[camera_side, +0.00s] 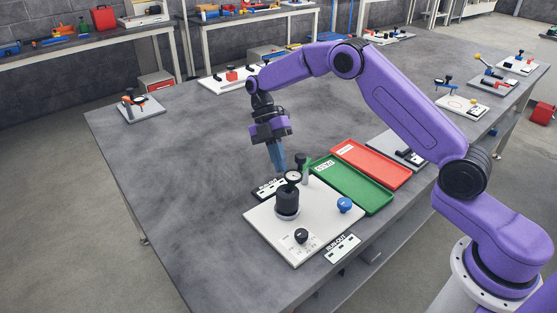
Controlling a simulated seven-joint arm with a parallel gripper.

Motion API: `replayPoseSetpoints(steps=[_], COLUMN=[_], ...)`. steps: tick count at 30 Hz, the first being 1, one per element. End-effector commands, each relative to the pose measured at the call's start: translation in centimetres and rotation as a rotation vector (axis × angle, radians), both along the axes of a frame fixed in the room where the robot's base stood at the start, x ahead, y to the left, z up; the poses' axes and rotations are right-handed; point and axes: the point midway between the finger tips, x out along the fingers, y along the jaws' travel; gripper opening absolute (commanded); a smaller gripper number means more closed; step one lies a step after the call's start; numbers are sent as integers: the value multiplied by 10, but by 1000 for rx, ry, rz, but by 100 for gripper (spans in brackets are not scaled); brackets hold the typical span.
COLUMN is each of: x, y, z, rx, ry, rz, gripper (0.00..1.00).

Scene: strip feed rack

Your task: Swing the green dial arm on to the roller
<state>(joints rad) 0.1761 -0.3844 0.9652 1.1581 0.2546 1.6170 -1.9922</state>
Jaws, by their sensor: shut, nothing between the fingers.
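A white base plate (262,222) lies on the grey table and carries the dark upright roller (287,204). A small round dial (293,177) with a pale face shows at the roller's top edge in the side view. I cannot tell whether it touches the roller, and its arm's green colour is not clear. A dark-topped post (301,162) stands just behind the dial. My gripper (280,168) points down, shut and empty, just above and behind the dial; its bluish fingers appear close to the post, and contact cannot be told.
A blue knob (344,205) and a black knob (301,236) sit on the plate. A green tray (372,202) and a red tray (385,170) lie to the right. A label card (342,248) lies at the front.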

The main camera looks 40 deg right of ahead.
Motion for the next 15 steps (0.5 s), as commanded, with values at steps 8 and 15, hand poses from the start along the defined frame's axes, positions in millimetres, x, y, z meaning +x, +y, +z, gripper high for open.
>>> replayPoseSetpoints(steps=[8,15], x=[0,9], y=[0,-2], z=[0,11], rx=[1,1], ry=[0,-3], rz=[-2,-3], gripper=[0,0])
